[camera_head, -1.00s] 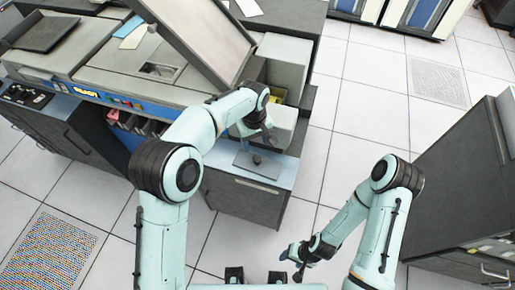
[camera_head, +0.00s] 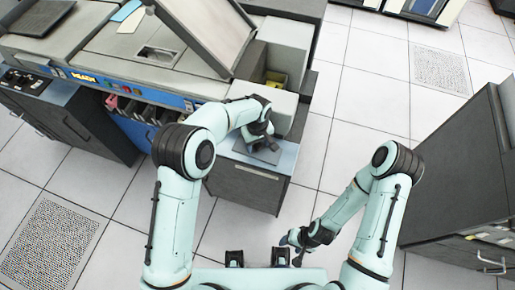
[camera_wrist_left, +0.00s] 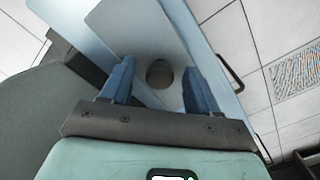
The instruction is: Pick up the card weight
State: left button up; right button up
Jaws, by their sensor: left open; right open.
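The card weight is a flat grey plate (camera_head: 243,150) with a dark round knob (camera_wrist_left: 159,73), lying on the light-blue shelf of the card machine. My left gripper (camera_head: 266,141) is over the weight and hides most of the knob in the head view. In the left wrist view its two blue fingers (camera_wrist_left: 159,66) are open, one on each side of the knob. I cannot tell whether they touch it. My right gripper (camera_head: 290,248) is open and empty, low over the floor, away from the weight.
The card machine's raised lid (camera_head: 205,30) and grey housing (camera_head: 283,55) stand behind my left arm. A dark cabinet (camera_head: 455,165) stands at the right. Tiled floor (camera_head: 345,130) is clear between the machine and the cabinet.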

pick_arm(q)
jog(key=shift+f, duration=0.4)
grip_shut()
jog(key=shift+r, duration=0.1)
